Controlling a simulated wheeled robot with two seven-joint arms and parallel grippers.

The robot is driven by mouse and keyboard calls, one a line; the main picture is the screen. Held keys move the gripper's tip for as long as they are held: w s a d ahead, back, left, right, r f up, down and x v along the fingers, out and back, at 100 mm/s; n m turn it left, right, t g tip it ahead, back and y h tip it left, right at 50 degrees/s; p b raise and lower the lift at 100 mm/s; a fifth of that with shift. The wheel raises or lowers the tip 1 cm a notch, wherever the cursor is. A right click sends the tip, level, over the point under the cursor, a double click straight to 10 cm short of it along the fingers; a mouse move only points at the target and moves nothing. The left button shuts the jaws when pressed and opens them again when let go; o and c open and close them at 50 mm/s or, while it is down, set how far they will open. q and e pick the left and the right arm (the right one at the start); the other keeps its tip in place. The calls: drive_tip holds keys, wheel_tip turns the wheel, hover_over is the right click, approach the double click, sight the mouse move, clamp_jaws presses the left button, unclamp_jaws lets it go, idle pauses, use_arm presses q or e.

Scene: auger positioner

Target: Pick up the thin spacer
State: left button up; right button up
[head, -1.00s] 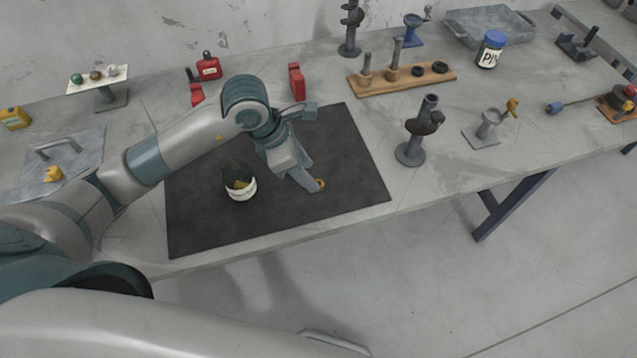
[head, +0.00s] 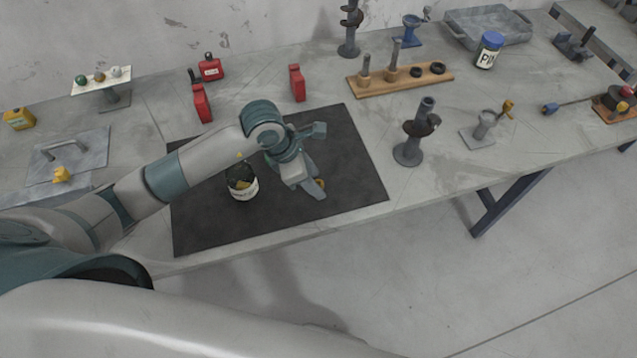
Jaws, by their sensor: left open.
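A small brass-yellow ring (head: 319,183), which looks like the thin spacer, sits at the right part of the dark mat (head: 215,225). My left gripper (head: 317,191) is low over the mat, right at the ring. Its jaws are open, and a finger hides part of the ring. I cannot tell whether the ring is between the fingers or just beside them. My right gripper is not in view.
An open dark jar with a pale label (head: 243,188) stands on the mat left of my left gripper. A dark auger stand (head: 413,140) stands right of the mat. A wooden board (head: 400,78) with pegs and black rings lies behind. The mat's front is clear.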

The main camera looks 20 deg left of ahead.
use_arm(q)
drive_tip(key=shift+c, duration=0.7)
clamp_jaws()
drive_tip(key=shift+r, duration=0.1)
drive_tip(key=shift+w+r+b, duration=0.1)
drive_tip(key=shift+r+b, duration=0.45)
drive_tip(key=shift+r, duration=0.2)
wheel_tip(320, 180, up, 2)
drive_tip(key=shift+r+b, duration=0.2)
drive_tip(key=shift+b, duration=0.45)
drive_tip(key=s+d+r+b, duration=0.3)
drive_tip(key=d+r, duration=0.4)
drive_tip(key=d, duration=0.4)
drive_tip(key=shift+d, duration=0.2)
